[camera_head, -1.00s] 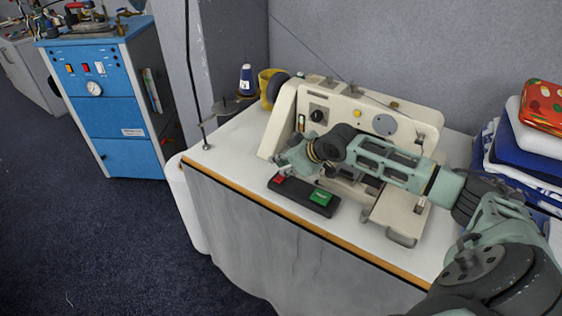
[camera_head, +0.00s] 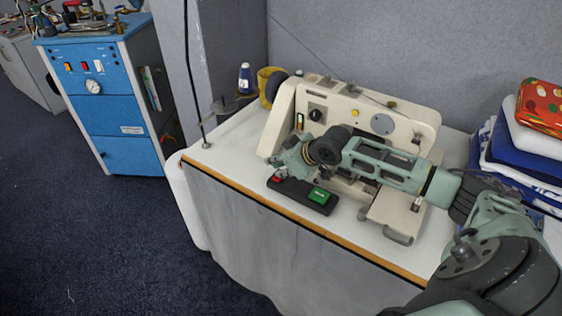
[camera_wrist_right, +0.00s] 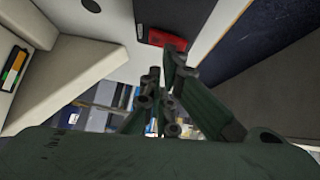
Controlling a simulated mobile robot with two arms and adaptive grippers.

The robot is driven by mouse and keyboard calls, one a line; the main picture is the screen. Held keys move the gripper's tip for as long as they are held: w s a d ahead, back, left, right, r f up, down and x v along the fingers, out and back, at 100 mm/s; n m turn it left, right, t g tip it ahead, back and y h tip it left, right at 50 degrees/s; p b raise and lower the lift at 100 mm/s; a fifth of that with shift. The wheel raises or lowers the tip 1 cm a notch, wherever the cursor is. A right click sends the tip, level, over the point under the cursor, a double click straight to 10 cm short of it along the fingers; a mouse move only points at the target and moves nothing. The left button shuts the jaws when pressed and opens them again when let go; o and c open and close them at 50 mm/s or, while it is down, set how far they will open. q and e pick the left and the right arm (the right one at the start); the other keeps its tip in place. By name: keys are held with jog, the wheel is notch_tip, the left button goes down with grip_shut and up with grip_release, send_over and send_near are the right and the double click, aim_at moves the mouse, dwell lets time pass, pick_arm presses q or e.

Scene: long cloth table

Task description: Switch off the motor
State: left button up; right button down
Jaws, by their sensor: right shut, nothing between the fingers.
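A black switch box (camera_head: 295,196) lies near the front edge of the white table, below the sewing machine (camera_head: 347,97). It has a red button (camera_head: 277,179) at its left end and a green button (camera_head: 319,195) at its right. My right gripper (camera_head: 281,172) is shut and empty, with its fingertips right at the red button, partly covering it. I cannot tell whether they touch it. In the right wrist view the red button (camera_wrist_right: 166,39) shows just beyond the fingers (camera_wrist_right: 167,62). My left gripper is not in view.
The cream machine body stands close behind my right arm. A thread cone (camera_head: 246,78) and a yellow mug (camera_head: 268,84) stand at its left. Folded cloths (camera_head: 520,150) are stacked at the right.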

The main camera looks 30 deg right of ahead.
notch_tip(320, 180, up, 4)
jog(key=p, duration=0.5)
jog(key=shift+w+d+r, duration=0.1)
jog(key=shift+d+r, duration=0.05)
jog(key=shift+r, duration=0.1)
jog(key=d+b+v, duration=0.2)
jog(key=v, duration=0.7)
jog(key=shift+a, duration=0.1)
